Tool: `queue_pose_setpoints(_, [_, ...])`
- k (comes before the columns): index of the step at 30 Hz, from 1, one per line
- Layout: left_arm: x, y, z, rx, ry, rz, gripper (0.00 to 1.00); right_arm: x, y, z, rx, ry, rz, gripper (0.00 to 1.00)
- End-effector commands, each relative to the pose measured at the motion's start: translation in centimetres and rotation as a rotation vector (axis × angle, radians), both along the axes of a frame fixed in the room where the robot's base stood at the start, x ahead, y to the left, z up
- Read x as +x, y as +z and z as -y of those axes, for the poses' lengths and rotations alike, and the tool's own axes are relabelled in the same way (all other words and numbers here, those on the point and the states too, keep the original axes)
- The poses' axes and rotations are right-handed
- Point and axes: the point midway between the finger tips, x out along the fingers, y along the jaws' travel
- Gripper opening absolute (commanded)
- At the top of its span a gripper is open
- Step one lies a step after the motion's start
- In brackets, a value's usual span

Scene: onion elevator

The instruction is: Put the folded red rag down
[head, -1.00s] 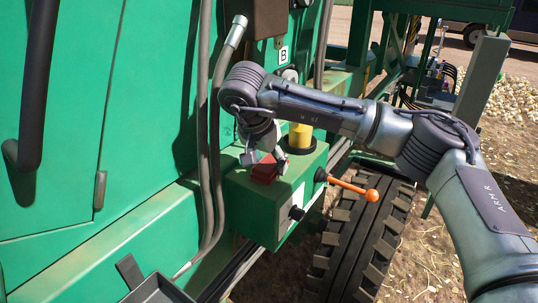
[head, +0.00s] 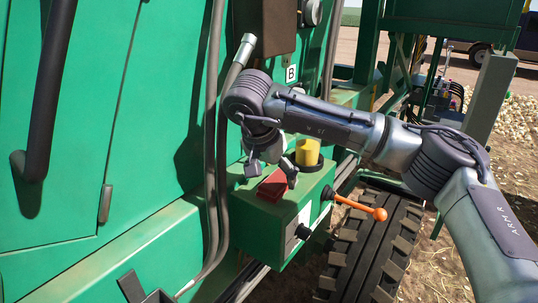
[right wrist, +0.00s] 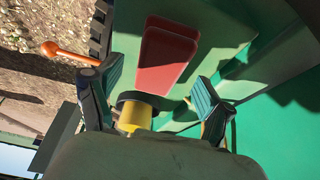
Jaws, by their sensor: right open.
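The folded red rag (head: 273,185) lies flat on top of the green control box (head: 263,211). In the right wrist view the rag (right wrist: 164,62) is a red folded pad beyond the fingertips. My right gripper (head: 270,170) is open just above the rag, its fingers spread to either side. In the right wrist view the open gripper (right wrist: 150,90) has nothing between its fingers. My left gripper is not in view.
A yellow cylinder (head: 307,152) with a dark collar stands on the box close to my right gripper. An orange-knobbed lever (head: 360,207) sticks out from the box's right side. Grey pipes (head: 215,130) run down the green panel at left. A large tyre (head: 365,245) is below.

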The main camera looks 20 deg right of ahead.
Motion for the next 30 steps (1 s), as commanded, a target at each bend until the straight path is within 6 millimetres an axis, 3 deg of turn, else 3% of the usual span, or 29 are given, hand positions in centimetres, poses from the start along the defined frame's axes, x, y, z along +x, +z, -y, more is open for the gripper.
queue_pose_setpoints(1, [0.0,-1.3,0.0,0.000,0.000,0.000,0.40,-0.3,0.5,-0.2,0.001,0.001,0.006,0.81])
queue_pose_setpoints(4, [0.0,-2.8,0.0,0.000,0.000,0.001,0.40,-1.2,2.6,-0.5,0.000,0.001,0.008,0.81])
queue_pose_setpoints(9, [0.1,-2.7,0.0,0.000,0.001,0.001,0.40,-2.2,6.9,-1.7,-0.002,0.001,0.005,0.81])
queue_pose_setpoints(15, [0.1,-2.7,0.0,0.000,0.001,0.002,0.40,-3.1,9.8,-2.5,-0.001,0.000,0.001,0.81])
queue_pose_setpoints(30, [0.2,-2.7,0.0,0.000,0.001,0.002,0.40,-3.4,10.8,-2.8,-0.001,0.001,-0.001,0.81])
